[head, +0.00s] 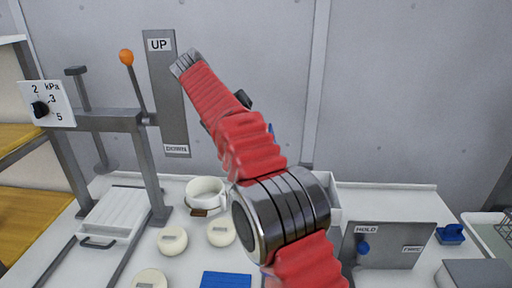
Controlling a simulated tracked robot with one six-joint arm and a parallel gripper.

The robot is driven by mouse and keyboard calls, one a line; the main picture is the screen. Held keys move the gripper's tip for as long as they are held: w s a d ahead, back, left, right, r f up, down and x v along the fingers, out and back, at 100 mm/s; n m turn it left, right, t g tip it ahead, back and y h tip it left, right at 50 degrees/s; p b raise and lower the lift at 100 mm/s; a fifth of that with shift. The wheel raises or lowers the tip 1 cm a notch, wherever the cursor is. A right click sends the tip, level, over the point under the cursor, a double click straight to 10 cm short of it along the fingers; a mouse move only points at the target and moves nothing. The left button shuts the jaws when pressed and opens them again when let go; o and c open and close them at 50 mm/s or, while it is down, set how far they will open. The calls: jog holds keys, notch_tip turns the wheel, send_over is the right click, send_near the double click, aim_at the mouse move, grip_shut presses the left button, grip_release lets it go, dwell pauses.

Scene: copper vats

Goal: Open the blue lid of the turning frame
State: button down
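My arm in its red ribbed sleeve crosses the middle of the head view, and I cannot make out the gripper's fingers or what is between them. Dark parts show on both sides of the sleeve, and I cannot tell whether they belong to the gripper. I cannot clearly make out the turning frame and its blue lid. A small blue part (270,129) shows just right of the sleeve, mostly hidden. A flat blue piece (226,280) lies at the bottom edge, cut off. A small blue object (451,234) sits at the right of the bench.
A grey press frame (98,121) with an orange-knobbed lever (127,58) and UP/DOWN plate (166,95) stands left.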

jog(key=shift+d+f, duration=0.1)
jog(key=shift+f, duration=0.2)
jog(key=c, duration=1.8)
grip_release()
jog(key=shift+r, duration=0.1)
jog(key=shift+c, duration=0.2)
jog(key=shift+w, duration=0.1)
jog(key=shift+r, duration=0.15)
